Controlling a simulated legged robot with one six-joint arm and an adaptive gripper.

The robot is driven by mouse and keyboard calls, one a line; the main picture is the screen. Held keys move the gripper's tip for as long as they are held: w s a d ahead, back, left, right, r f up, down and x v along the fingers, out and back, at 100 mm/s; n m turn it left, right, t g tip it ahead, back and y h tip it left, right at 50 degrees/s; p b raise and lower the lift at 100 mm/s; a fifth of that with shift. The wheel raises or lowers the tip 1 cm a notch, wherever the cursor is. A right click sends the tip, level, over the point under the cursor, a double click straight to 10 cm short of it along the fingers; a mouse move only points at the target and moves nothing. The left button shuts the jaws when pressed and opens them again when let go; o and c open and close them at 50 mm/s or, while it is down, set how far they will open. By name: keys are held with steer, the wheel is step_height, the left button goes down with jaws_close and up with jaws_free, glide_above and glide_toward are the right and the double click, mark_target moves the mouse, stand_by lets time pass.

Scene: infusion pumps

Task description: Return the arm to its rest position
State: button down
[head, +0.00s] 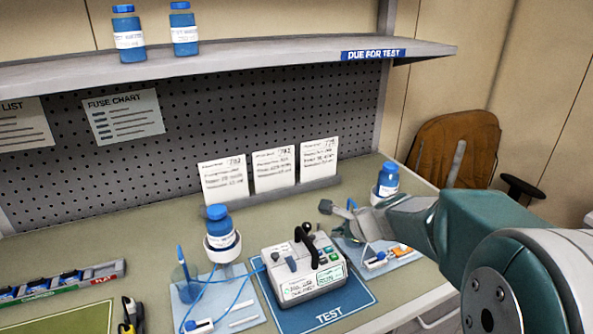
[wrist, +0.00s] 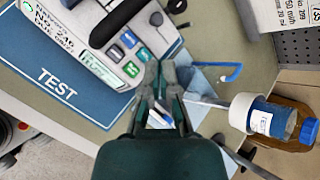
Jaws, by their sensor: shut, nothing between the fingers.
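My arm reaches in from the right in the head view, with my gripper (head: 335,208) above the right part of the bench. The gripper also shows in the wrist view (wrist: 160,85), with its fingers shut and nothing held between them. A white infusion pump (head: 302,268) with a black handle sits on the blue TEST mat (head: 349,307), left of and below my gripper. In the wrist view the pump (wrist: 125,55) is up and left of the fingers.
A blue-capped bottle (head: 221,228) stands left of the pump, and another bottle (head: 387,180) stands behind my wrist. Three cards (head: 273,170) stand at the back. A shelf (head: 250,56) overhangs the bench. A brown chair (head: 456,148) is at the right.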

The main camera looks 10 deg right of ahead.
steer(key=s+a+r+n+g, duration=0.1)
steer(key=s+a+r+n, duration=0.15)
steer(key=s+n, duration=0.3)
steer(key=s+a+r+n+g, duration=0.1)
steer(key=s+r+n, duration=0.2)
steer(key=s+n, duration=0.3)
steer(key=s+d+n+h, duration=0.1)
steer(key=s+n+h, duration=0.1)
steer(key=s+n, duration=0.2)
steer(key=s+d+n+h, duration=0.2)
steer(key=s+n, duration=0.3)
steer(key=s, duration=0.6)
steer(key=shift+s+h, duration=0.25)
steer(key=shift+h, duration=0.05)
stand_by(0.4)
